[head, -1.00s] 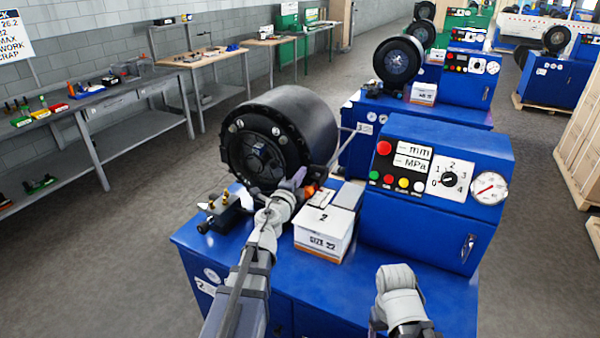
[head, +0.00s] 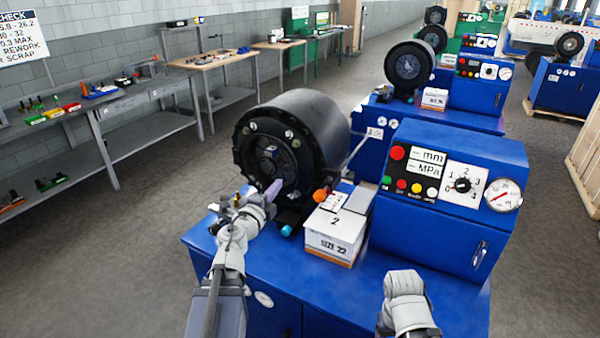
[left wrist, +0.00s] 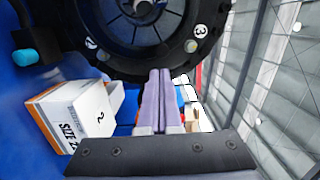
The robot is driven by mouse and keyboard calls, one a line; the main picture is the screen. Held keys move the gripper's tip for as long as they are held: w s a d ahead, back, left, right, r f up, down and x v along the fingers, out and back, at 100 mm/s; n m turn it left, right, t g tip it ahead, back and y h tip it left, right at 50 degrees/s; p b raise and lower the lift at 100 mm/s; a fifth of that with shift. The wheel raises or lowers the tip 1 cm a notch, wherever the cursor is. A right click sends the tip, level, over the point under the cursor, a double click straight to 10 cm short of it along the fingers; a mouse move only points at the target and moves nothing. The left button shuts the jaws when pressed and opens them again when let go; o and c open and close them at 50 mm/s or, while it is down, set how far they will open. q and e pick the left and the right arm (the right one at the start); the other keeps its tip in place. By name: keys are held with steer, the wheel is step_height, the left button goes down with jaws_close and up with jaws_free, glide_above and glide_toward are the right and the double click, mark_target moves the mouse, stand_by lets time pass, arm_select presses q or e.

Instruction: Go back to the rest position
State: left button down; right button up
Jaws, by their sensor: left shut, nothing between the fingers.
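My left gripper (head: 272,190) is in front of the lower face of the black crimper head (head: 272,155) in the head view, apart from the white box. Its two purple-grey fingers (left wrist: 158,100) lie together in the left wrist view, with nothing between them. The black ring of the crimper head (left wrist: 150,30) fills the top of that view. The white box marked "SIZE 22" (head: 335,238) stands on the blue machine base (head: 350,300), right of the left gripper. My right arm shows at the bottom right of the head view, but its fingers do not.
A blue control box (head: 440,215) with buttons, a dial and a gauge stands right of the crimper head. An orange knob (head: 320,195) and a cyan-tipped part (head: 287,231) sit by the head. Workbenches (head: 120,110) line the left wall. The floor (head: 130,260) at left is clear.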

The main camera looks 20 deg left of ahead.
arm_select(q)
steer(key=s+d+f+n+g+y, duration=0.3)
steer(key=d+f+n+g, duration=0.25)
steer(key=f+n, duration=0.2)
steer(key=s+d+f+n+g+y, duration=0.2)
steer(key=d+f+n+g+y, duration=0.15)
steer(key=d+f+n, duration=0.35)
steer(key=s+d+f+g+h, duration=0.2)
steer(key=s+d+f+g, duration=0.1)
steer(key=s+d, duration=0.4)
steer(key=s+d+f+g+h, duration=0.2)
steer(key=s+d+f+g, duration=0.2)
steer(key=s, duration=0.6)
steer(key=d+g, duration=0.2)
steer(key=d, duration=0.1)
steer(key=shift+f+h, duration=0.15)
steer(key=shift+h, duration=0.2)
steer(key=shift+s, duration=0.1)
